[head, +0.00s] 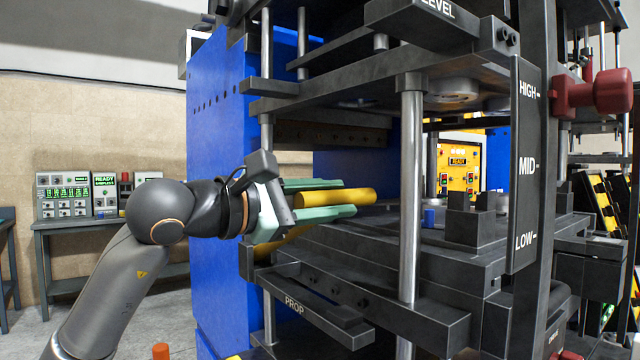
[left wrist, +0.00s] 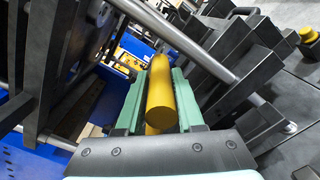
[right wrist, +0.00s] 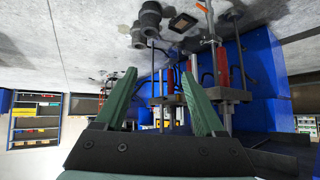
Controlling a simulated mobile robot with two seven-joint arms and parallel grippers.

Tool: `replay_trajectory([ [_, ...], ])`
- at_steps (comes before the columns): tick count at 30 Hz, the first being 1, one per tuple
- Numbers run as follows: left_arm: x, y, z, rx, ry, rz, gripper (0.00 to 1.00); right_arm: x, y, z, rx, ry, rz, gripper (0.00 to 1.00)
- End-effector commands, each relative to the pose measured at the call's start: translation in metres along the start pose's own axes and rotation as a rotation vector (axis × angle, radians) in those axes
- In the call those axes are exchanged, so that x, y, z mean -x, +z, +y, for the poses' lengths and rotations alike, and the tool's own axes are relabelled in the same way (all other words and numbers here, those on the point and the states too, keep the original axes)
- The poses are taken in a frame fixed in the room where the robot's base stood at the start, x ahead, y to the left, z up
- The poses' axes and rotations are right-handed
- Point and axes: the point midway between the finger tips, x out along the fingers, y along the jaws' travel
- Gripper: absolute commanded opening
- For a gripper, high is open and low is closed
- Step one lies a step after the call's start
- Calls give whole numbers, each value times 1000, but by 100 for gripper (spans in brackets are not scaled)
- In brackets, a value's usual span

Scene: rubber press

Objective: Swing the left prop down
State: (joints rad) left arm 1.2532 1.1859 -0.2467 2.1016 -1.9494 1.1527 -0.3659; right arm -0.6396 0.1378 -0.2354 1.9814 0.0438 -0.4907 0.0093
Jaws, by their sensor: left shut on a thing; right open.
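The left prop shows as a yellow bar with a round yellow grip (head: 352,197) standing out sideways at the left front of the press. A yellow arm (head: 290,240) runs down and back from it toward the frame. My left gripper (head: 335,198) is shut on the grip, with one green finger on each side. In the left wrist view the yellow grip (left wrist: 160,92) lies lengthwise between the fingers (left wrist: 157,98). The prop's pivot end is hidden behind my gripper. My right gripper (right wrist: 160,105) is open and empty, and is not seen in the head view.
A dark bar marked PROP (head: 295,305) sits low at the press front. A steel column (head: 410,190) stands right of the grip. A panel marked HIGH, MID and LOW (head: 525,165) and a red knob (head: 597,93) are farther right. A blue side wall (head: 220,190) stands behind my left arm.

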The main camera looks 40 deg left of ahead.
Motion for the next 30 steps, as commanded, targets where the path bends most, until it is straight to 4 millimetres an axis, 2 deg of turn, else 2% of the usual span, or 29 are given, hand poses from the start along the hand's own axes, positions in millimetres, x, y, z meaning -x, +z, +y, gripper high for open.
replay_trajectory([
  [1,0,-8,-19,-40,0,-4,0,-11,8,-3,3,-10,1,71],
  [3,0,-14,-34,-98,1,-4,0,-18,10,-7,8,-22,1,71],
  [10,0,-30,-73,-249,2,-6,0,-31,30,-2,11,-18,-4,71],
  [12,0,-34,-80,-244,2,-6,0,-33,35,0,12,-15,-4,71],
  [20,0,-44,-96,-239,2,-3,0,-38,42,3,14,-10,-1,71],
  [30,0,-46,-97,-237,3,0,0,-39,43,4,14,-9,-1,71],
])
